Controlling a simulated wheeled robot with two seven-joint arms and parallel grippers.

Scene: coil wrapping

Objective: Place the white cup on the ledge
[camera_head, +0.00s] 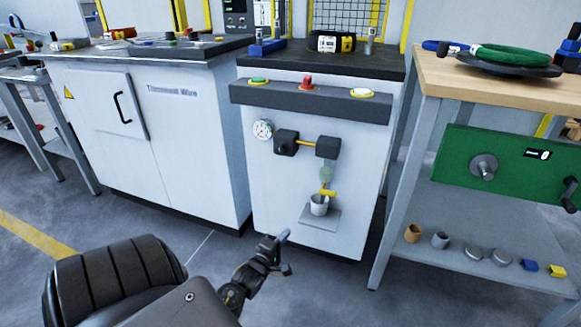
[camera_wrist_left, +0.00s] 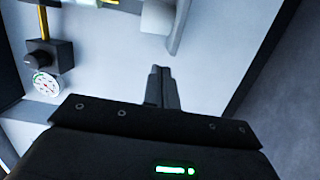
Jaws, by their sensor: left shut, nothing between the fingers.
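The white cup (camera_head: 318,206) stands upright on the small grey ledge (camera_head: 322,222) on the front of the white cabinet, below a yellow tap (camera_head: 327,193). In the left wrist view the cup (camera_wrist_left: 157,18) is partly cut off by the top edge, beside the ledge (camera_wrist_left: 181,28). My left gripper (camera_head: 284,236) is shut and empty, to the lower left of the ledge in the head view and apart from the cup. Its closed fingers (camera_wrist_left: 161,75) point toward the cup and ledge in the wrist view. My right gripper is not seen.
A gauge (camera_head: 263,129) and black valve blocks (camera_head: 286,142) stick out of the cabinet above the ledge. At right, a wooden-topped bench (camera_head: 495,85) has a lower shelf (camera_head: 470,264) holding a brown cup (camera_head: 413,233), a grey cup (camera_head: 440,240) and small parts. The floor before the cabinet is clear.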

